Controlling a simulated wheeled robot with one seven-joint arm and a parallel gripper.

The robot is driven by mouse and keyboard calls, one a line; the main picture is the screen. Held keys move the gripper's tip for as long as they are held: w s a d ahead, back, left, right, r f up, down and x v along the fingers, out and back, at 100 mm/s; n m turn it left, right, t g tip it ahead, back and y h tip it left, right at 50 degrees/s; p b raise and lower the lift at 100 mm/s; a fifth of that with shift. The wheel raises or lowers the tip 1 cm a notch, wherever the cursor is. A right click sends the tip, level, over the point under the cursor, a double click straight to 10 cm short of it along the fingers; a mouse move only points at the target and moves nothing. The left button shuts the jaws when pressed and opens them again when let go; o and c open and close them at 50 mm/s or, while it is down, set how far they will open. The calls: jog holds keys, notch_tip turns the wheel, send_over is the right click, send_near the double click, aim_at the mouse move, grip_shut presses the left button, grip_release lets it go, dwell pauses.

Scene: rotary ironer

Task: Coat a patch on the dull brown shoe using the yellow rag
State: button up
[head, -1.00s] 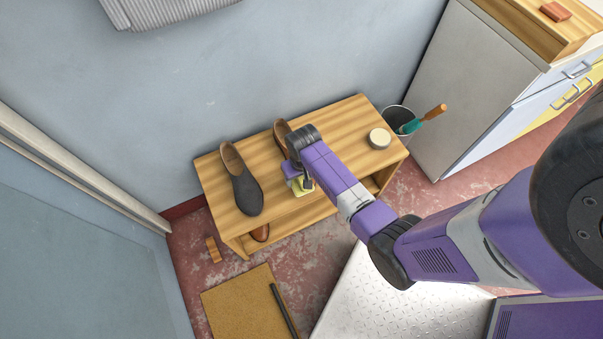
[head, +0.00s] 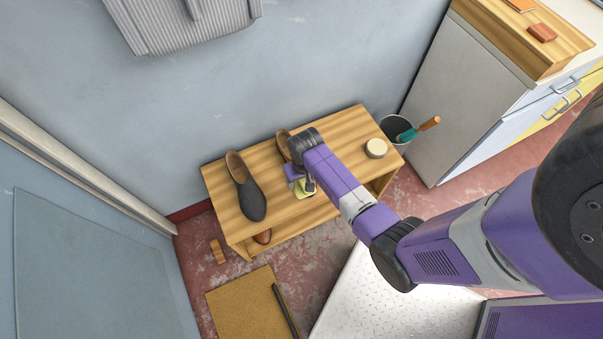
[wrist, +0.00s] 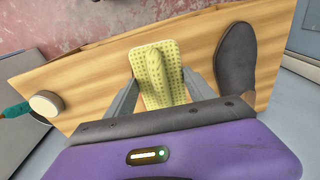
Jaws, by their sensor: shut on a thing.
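A yellow spotted rag (wrist: 158,62) is pinched between the fingers of my gripper (wrist: 160,100), its middle bunched up into a ridge. The rag shows only partly in the head view (head: 304,187), below my wrist. A shoe with a brown opening (head: 284,139) stands on the bench behind my gripper. My arm hides most of it, and I cannot tell whether the rag touches it. A dark grey shoe with a brown lining (head: 250,197) stands to its left, apart from the gripper; it shows in the wrist view too (wrist: 235,60).
The wooden bench (head: 222,178) also holds a round pale tin (head: 375,148) at its right end. An orange-brown shoe (head: 263,236) shows partly below. A bucket (head: 394,128) with a brush stands right of the bench. A brown mat (head: 240,305) lies on the floor in front.

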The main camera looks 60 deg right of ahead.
notch_tip(320, 180, up, 3)
jog(key=p, duration=0.3)
jog(key=shift+s+p, duration=0.1)
jog(key=shift+p, duration=0.2)
dwell(0.6)
